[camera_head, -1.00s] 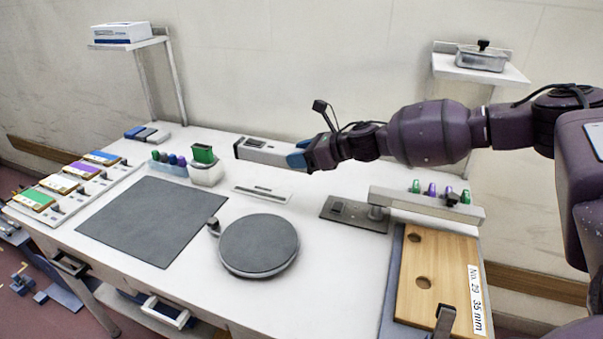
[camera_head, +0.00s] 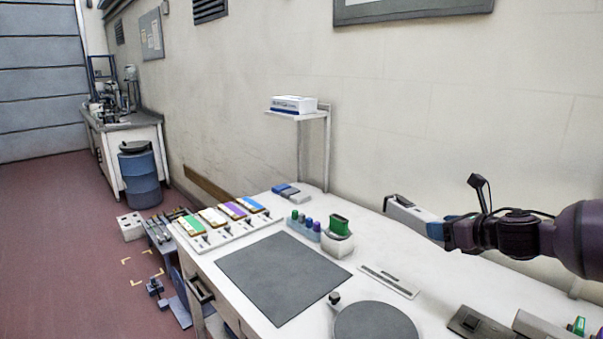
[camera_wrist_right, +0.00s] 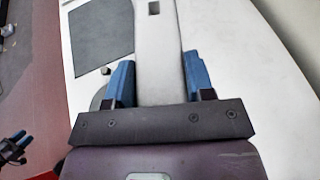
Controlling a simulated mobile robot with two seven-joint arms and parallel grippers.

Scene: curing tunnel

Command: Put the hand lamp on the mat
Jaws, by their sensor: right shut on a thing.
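The hand lamp (camera_head: 411,213) is a long, pale grey body. My right gripper (camera_head: 436,230) is shut on one end of it and holds it up over the back of the white table, right of the mat. In the right wrist view the lamp (camera_wrist_right: 156,50) runs away between the blue fingers of my right gripper (camera_wrist_right: 158,85). The mat (camera_head: 283,274) is a flat dark grey rectangle on the table, with nothing on it. It also shows in the right wrist view (camera_wrist_right: 101,38). My left gripper (camera_wrist_right: 17,147) shows small at that view's left edge; its opening is unclear.
A white pot with a green block (camera_head: 338,240) and a rack of coloured pegs (camera_head: 304,225) stand behind the mat. A round dark disc (camera_head: 375,324) lies to its right. A panel with coloured cards (camera_head: 222,219) is to its left. A shelf post (camera_head: 327,150) rises behind.

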